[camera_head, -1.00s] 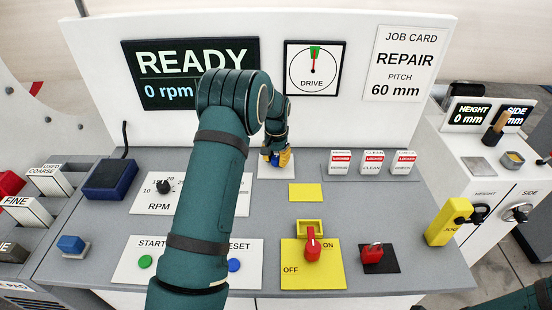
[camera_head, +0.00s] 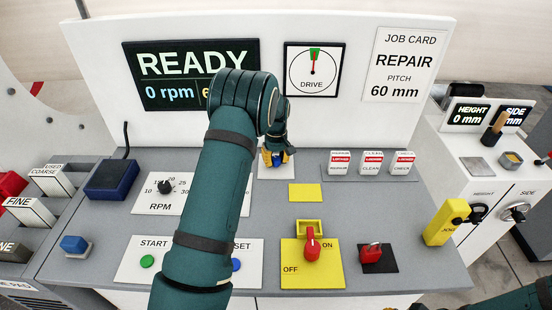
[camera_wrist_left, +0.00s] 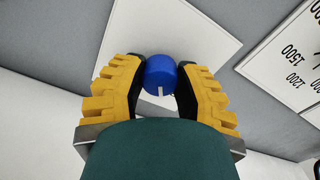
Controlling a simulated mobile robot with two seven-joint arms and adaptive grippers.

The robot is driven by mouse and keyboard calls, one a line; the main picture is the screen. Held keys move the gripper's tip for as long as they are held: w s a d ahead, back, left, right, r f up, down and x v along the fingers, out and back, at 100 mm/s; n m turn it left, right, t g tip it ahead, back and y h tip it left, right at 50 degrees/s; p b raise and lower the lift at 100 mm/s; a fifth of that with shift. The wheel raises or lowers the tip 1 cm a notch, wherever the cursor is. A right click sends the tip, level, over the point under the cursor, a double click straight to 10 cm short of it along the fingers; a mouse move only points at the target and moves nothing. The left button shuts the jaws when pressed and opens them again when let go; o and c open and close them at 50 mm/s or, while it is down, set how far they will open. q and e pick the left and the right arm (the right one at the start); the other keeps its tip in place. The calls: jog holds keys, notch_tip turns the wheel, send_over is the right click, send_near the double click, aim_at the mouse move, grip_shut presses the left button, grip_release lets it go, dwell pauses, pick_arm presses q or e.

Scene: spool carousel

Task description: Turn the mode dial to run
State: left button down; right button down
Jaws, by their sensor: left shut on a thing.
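The mode dial is a blue round knob (camera_wrist_left: 161,74) with a short white mark. It stands on a white plate (camera_wrist_left: 165,28), which shows in the head view (camera_head: 264,172) below the display wall. My left gripper (camera_wrist_left: 160,80) has its yellow fingers with dark pads shut on the knob, one on each side. In the head view the left gripper (camera_head: 276,160) reaches down onto the plate, and its arm and fingers mostly cover the knob. I cannot read any mode lettering on the plate.
The screen (camera_head: 190,75) reads READY and 0 rpm, partly covered by my arm. Red-labelled blocks (camera_head: 371,162) and a yellow plate (camera_head: 305,192) are right of the dial. A red switch (camera_head: 312,243) and red padlock (camera_head: 372,252) are nearer. The RPM knob (camera_head: 165,187) is left.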

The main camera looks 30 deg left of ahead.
aim_at(276, 158)
pick_arm(q)
jog(key=shift+n, duration=0.6)
jog(key=c, duration=0.6)
grip_release()
jog(key=shift+r, duration=0.1)
notch_tip(276, 158, up, 12)
dwell(0.5)
